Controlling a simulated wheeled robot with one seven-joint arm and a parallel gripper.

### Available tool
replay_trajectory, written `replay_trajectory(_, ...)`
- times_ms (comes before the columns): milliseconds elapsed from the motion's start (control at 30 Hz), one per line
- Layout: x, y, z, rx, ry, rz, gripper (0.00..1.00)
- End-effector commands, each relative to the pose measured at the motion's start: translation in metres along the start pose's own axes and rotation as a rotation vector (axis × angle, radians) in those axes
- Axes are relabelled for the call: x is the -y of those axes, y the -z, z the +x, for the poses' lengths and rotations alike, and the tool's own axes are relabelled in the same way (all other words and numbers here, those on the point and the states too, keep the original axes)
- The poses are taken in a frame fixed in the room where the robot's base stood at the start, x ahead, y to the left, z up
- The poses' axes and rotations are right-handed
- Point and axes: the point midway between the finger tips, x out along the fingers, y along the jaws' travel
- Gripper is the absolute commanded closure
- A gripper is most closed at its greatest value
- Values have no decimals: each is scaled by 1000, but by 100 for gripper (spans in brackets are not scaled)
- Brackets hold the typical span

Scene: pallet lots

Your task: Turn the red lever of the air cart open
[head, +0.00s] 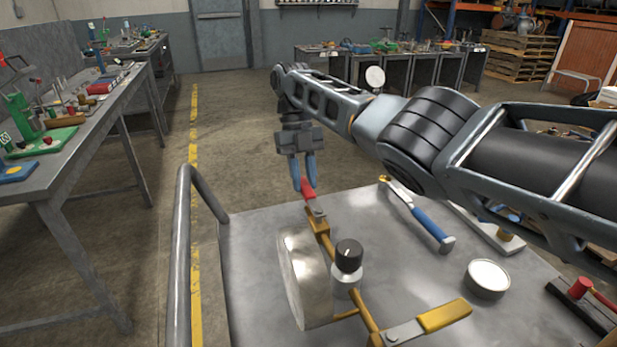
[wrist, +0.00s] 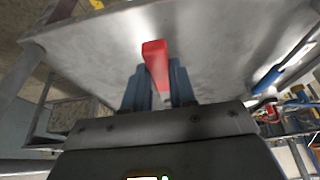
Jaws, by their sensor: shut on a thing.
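The red lever (head: 308,189) sits at the far end of a brass pipe (head: 321,236) on the air cart (head: 251,255). My gripper (head: 304,184) comes down from above with its blue fingers on either side of the red lever, shut on it. In the wrist view the red lever (wrist: 156,66) stands between the two blue fingers (wrist: 160,88). A yellow lever (head: 444,315) is at the near end of the pipe. A round metal gauge body (head: 303,278) and a black knob (head: 349,255) sit along the pipe between them.
A blue-handled tool (head: 428,224), a round white-faced dial (head: 487,277) and a red-headed tool (head: 580,288) lie on the cart top to the right. The cart's grey rail (head: 181,255) rises at the left. A cluttered workbench (head: 75,150) stands further left, across open floor.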

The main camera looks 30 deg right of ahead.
Motion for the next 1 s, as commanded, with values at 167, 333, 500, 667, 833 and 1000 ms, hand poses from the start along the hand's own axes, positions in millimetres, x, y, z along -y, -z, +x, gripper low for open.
replay_trajectory(167, -3, -1, -2, 6, 9, -20, 100)
replay_trajectory(333, -3, -1, -2, 7, 10, -25, 100)
replay_trajectory(500, -4, -1, -2, 7, 9, -26, 100)
replay_trajectory(667, -4, 0, -2, 6, 9, -26, 62)
replay_trajectory(833, -3, 0, -1, 4, 9, -23, 49)
replay_trajectory(1000, -3, 0, -1, 3, 9, -22, 49)
